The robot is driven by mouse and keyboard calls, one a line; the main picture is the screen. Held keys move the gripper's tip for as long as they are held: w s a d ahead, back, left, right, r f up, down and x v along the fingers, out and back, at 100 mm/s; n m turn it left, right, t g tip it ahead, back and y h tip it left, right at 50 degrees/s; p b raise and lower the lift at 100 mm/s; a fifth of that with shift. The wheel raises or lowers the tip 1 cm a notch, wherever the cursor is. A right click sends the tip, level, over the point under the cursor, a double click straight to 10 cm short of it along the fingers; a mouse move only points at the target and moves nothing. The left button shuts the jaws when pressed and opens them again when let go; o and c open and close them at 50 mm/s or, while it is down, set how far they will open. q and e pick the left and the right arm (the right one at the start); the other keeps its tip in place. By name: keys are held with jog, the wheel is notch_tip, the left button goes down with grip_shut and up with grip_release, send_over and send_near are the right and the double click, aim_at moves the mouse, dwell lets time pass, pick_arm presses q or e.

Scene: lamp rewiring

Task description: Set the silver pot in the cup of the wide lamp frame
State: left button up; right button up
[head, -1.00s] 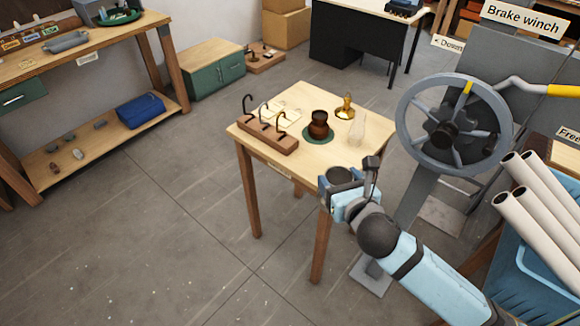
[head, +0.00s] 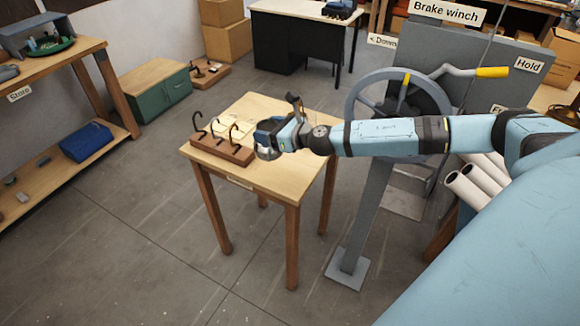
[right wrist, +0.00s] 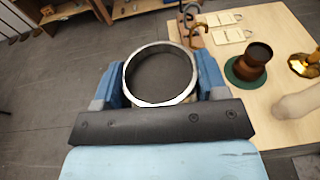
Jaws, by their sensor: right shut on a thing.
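The silver pot (right wrist: 160,78) is round and open-topped with a bright rim. My right gripper (right wrist: 161,70) is shut on it, one blue finger on each side. In the head view the pot (head: 267,153) is partly hidden by my right gripper (head: 272,136), over the table's right part, beside the hook block. I cannot tell which object is the wide lamp frame; no cup is clearly visible. My left gripper is not in view.
A winch wheel (head: 352,97) stands behind my arm.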

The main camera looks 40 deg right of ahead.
jog(key=w+d, duration=0.3)
jog(key=d, duration=0.7)
jog(key=shift+w+r+n+y, duration=0.3)
jog(key=shift+r+y, duration=0.05)
jog(key=shift+y, duration=0.05)
jog(key=shift+d, duration=0.1)
jog(key=shift+f, duration=0.1)
